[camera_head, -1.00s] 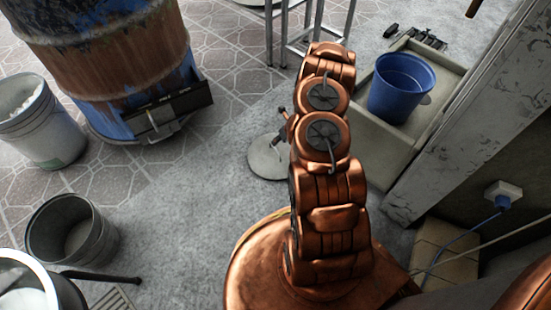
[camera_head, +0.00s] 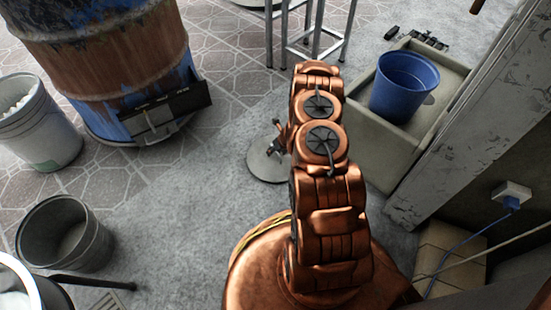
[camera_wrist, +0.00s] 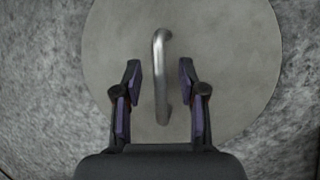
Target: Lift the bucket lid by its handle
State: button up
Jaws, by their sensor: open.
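The bucket lid is a flat grey disc (camera_head: 264,163) on the floor, left of my arm in the head view and partly hidden by it. In the wrist view the lid (camera_wrist: 235,60) fills the middle of the picture. Its handle (camera_wrist: 161,70) is a shiny metal bar that runs up and down in the picture. My gripper (camera_wrist: 159,77) is open, with one finger on each side of the lower part of the handle. Clear gaps show between the fingers and the handle. In the head view my gripper (camera_head: 278,141) shows only in part, over the lid.
A rusty blue barrel (camera_head: 120,60) stands at upper left. A white bucket (camera_head: 38,125) and a grey bucket (camera_head: 66,235) stand at left. A blue bucket (camera_head: 403,85) sits in a stone basin (camera_head: 375,155) right of my arm. Floor left of the lid is clear.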

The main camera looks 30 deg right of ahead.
grip_shut()
dwell(0.7)
